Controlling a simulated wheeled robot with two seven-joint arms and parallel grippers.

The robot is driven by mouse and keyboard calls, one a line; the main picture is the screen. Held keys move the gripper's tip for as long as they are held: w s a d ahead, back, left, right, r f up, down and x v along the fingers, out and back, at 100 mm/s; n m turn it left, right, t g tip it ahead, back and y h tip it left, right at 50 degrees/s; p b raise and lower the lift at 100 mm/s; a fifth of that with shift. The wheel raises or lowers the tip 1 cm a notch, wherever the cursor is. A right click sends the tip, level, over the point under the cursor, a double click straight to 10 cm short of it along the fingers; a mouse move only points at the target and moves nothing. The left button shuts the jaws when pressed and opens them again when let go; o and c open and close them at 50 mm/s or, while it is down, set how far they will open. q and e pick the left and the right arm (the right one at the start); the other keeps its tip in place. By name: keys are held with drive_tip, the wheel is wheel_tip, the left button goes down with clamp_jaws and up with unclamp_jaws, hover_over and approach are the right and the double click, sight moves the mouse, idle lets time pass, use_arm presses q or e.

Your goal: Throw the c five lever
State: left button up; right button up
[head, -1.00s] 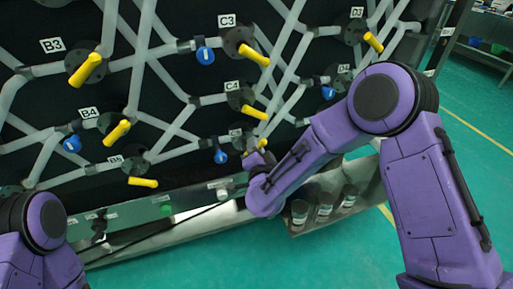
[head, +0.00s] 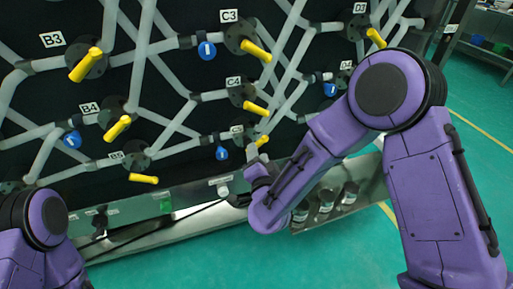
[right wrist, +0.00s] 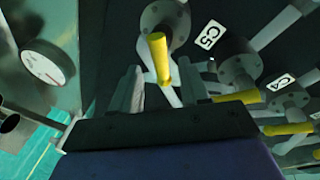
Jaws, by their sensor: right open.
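The C5 lever (head: 262,141) is a yellow handle on a dark round valve flange. It stands below the C4 lever (head: 255,108) on the black pipe panel. In the right wrist view, the C5 lever (right wrist: 158,58) points toward the camera, beside the C5 label (right wrist: 210,35). My right gripper (right wrist: 161,78) is open, with one finger on each side of this lever. I see gaps at both sides; contact is not clear. In the head view, my right wrist is just below the lever and its fingertips are hard to make out. My left gripper is out of view.
The C4 lever (right wrist: 235,97) is close to the right finger in the right wrist view. A round gauge (right wrist: 47,64) is at the left there. In the head view, a metal ledge (head: 185,200) and several dark-capped jars (head: 325,203) lie below. The floor in front is clear.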

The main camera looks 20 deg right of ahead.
drive_tip(key=s, duration=0.3)
drive_tip(key=s+a, duration=0.1)
drive_tip(key=s, duration=0.1)
drive_tip(key=shift+s+r, duration=0.25)
drive_tip(key=shift+s, duration=0.05)
drive_tip(key=shift+a+f, duration=0.1)
